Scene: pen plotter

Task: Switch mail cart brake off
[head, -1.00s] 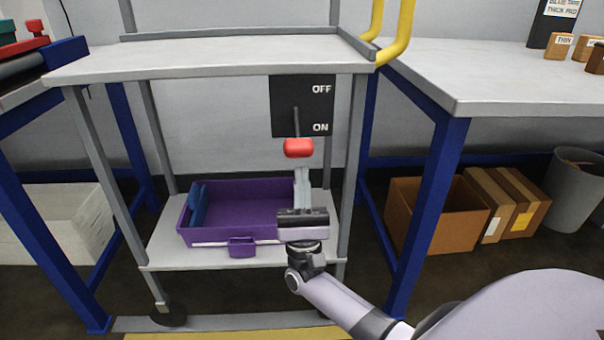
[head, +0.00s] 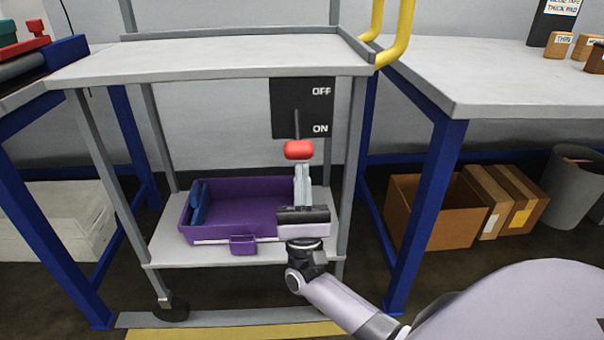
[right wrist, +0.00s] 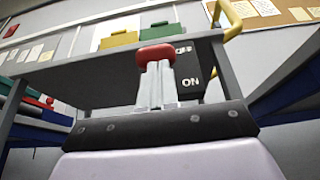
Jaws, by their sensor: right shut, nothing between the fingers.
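The mail cart (head: 210,55) stands in front of me, with a grey top and a lower shelf. Its black brake plate (head: 285,100) is marked OFF above and ON below. The brake lever's red knob (head: 299,150) hangs low, just below the ON mark. My right gripper (head: 302,170) is shut and empty, pointing up right under the knob. In the right wrist view the fingertips (right wrist: 156,68) overlap the underside of the red knob (right wrist: 155,54); I cannot tell whether they touch. My left gripper is not in view.
A purple tray (head: 225,215) sits on the cart's lower shelf behind my right gripper. Blue-legged tables stand left and right, the right one (head: 500,75) close to the cart. Cardboard boxes (head: 430,215) and a grey bin (head: 575,190) are below it. Yellow handle (head: 403,35) rises at the cart's right.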

